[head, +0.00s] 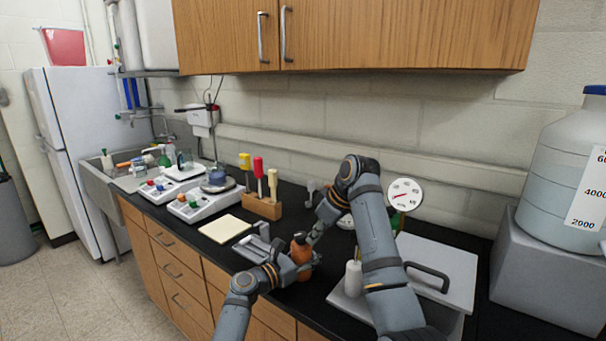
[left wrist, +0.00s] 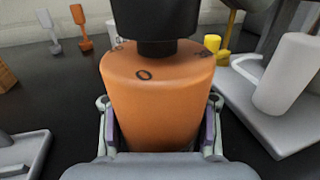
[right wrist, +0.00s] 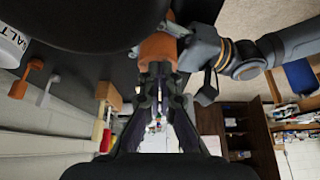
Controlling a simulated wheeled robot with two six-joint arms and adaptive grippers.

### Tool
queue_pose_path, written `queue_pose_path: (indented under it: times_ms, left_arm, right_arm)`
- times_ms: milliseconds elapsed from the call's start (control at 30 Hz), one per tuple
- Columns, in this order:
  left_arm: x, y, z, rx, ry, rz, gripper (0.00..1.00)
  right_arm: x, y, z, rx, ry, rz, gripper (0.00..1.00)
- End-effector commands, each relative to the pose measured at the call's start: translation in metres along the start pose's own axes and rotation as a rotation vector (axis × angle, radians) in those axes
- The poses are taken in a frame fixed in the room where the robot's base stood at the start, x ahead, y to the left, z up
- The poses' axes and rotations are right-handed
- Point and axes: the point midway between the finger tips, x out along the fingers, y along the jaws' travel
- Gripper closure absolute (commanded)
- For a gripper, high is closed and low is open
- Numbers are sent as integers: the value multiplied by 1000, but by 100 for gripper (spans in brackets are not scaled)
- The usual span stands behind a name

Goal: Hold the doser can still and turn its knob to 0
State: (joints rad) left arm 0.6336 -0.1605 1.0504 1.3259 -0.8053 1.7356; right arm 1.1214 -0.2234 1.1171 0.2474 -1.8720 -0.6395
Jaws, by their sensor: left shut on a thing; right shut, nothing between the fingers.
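The doser can (head: 302,252) is orange and stands upright at the counter's front edge. In the left wrist view the orange can (left wrist: 155,105) carries a black 0 mark on its shoulder, facing that camera, with other marks further round. A black knob (left wrist: 165,46) sits on top; its pointer is not visible. My left gripper (head: 296,266) is shut around the can's body, one finger on each side. My right gripper (head: 313,238) is shut and empty beside the can's top. In the right wrist view its fingertips (right wrist: 157,70) are close to orange; contact is unclear.
A grey box with a handle (head: 440,270) and a white bottle (head: 353,278) stand right of the can. A wooden block with colored tools (head: 262,207), a pale pad (head: 225,229) and white instruments (head: 205,204) lie left. A dial gauge (head: 405,194) stands behind my right arm.

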Motion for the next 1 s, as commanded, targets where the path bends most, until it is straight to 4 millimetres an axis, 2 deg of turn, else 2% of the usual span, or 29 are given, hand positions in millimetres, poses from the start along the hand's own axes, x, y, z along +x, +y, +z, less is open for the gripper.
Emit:
queue_pose_path:
  times_ms: [1000]
  left_arm:
    - [0, -1, 1, 1, -1, -2, 100]
  right_arm:
    - [4, 4, -7, 0, 1, 0, 100]
